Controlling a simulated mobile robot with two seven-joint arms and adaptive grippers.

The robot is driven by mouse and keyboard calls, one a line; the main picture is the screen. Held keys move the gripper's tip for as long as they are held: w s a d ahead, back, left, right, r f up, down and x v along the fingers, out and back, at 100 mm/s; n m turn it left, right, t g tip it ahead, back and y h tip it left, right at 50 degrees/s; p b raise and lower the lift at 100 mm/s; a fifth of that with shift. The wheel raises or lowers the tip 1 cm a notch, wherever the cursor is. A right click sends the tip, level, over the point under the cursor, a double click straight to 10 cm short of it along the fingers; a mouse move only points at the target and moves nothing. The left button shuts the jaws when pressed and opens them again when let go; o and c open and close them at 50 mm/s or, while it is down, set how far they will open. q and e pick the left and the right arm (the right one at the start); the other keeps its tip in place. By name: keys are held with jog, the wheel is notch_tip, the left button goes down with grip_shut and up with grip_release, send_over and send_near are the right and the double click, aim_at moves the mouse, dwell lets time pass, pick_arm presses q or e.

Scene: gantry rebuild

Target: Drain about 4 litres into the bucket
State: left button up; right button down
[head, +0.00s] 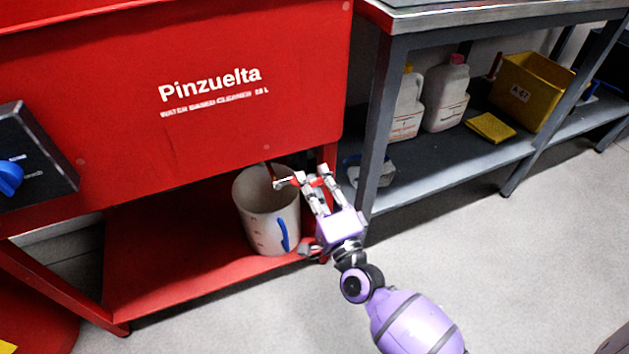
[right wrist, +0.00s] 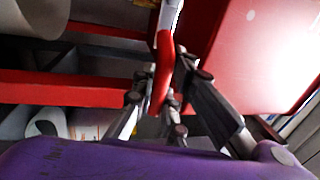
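The white bucket (head: 266,215) with a blue handle stands upright on the red lower shelf, under the red Pinzuelta washer tank (head: 200,100). Its contents cannot be made out. My right gripper (head: 303,181) is beside and slightly above its right rim, fingers apart. In the right wrist view, a red lever (right wrist: 161,90) with a pale upper end lies between the fingers of this gripper (right wrist: 165,78). The fingertips are close on both sides of it; contact is unclear. No liquid stream is visible. My left gripper is not in view.
A blue knob (head: 10,178) sits on a dark control box at the left. A grey metal bench (head: 470,165) stands at the right, with white jugs (head: 447,95), a yellow bin (head: 530,90) and a yellow cloth (head: 490,127) on its shelf. The floor in front is clear.

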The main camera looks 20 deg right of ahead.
jog(key=shift+f, duration=0.15)
dwell(0.3)
jog(key=shift+a+f+m+h+b, duration=0.1)
jog(key=shift+f+m+h+b, duration=0.45)
jog(key=shift+m, duration=0.55)
jog(key=shift+s+a+f+m+g+h+b, duration=0.15)
jog(key=shift+a+f+m+h+b, duration=0.35)
jog(key=shift+m, duration=0.75)
jog(key=shift+w+a+f+m+g+h+b, duration=0.1)
jog(key=shift+f+m+b, duration=0.15)
jog(key=shift+f+m, duration=0.85)
jog(key=shift+s+a+f+m+g+h+b, duration=0.15)
jog(key=shift+a+f+m+h+b, duration=0.2)
jog(key=shift+m, duration=1.1)
jog(key=shift+w+f, duration=0.1)
jog(key=c, duration=1.7)
grip_release()
jog(key=shift+c, duration=0.2)
